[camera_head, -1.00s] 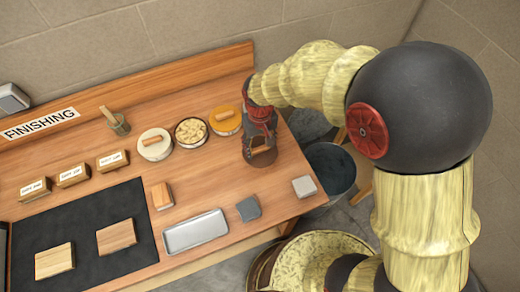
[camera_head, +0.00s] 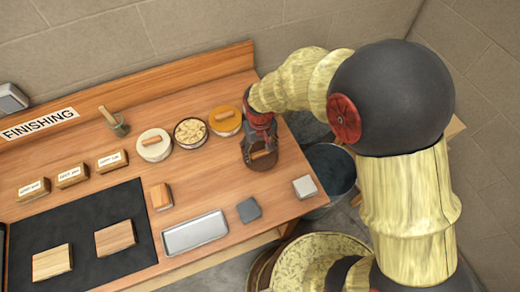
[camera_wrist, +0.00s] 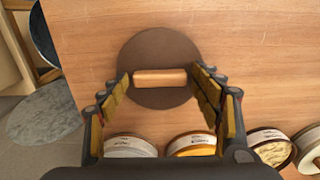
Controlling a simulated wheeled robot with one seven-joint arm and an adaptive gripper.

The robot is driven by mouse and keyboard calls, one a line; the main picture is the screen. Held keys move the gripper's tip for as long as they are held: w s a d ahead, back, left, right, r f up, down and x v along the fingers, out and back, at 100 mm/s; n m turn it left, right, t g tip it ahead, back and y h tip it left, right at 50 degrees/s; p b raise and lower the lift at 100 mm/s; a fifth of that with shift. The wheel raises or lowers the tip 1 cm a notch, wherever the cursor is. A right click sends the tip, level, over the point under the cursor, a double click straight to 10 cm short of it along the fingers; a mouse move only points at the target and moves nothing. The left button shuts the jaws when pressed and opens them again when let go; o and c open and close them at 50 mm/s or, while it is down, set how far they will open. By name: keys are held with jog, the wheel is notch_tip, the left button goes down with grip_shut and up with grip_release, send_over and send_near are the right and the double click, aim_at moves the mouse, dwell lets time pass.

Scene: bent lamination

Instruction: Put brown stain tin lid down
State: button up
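The brown stain tin lid (camera_head: 262,166) is a flat brown disc with a light wooden bar handle, at the right part of the bench. It fills the middle of the wrist view (camera_wrist: 158,47). My gripper (camera_head: 261,148) is right over it, pointing down. In the wrist view my gripper (camera_wrist: 160,76) has its fingers wide apart, one at each end of the handle, with narrow gaps showing. The lid looks flat and level on or very near the wood. A pale labelled tin (camera_wrist: 130,148) beside it in the wrist view is hidden behind my gripper in the head view.
An orange-lidded tin (camera_head: 225,121), an open tin with pale contents (camera_head: 191,132) and a white-lidded tin (camera_head: 155,146) stand along the back. A grey block (camera_head: 249,209), a pale block (camera_head: 305,187) and a metal tray (camera_head: 195,233) lie nearer the front edge. Bare wood surrounds the lid.

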aim_at(260, 152)
jog(key=shift+o, duration=0.2)
notch_tip(260, 152, up, 12)
jog(key=p, duration=0.2)
jog(key=shift+r, duration=0.2)
jog(key=s+d+r+m+t, duration=0.3)
jog(key=s+d+r, duration=0.1)
jog(key=d+r, duration=0.85)
jog(key=s+d+r+m+t, duration=0.2)
jog(key=s+d+r, duration=0.3)
jog(key=s+d, duration=0.3)
jog(key=s, duration=0.2)
jog(key=shift+s+d+r+t, duration=0.3)
jog(key=shift+d+r, duration=0.05)
jog(key=shift+d, duration=0.05)
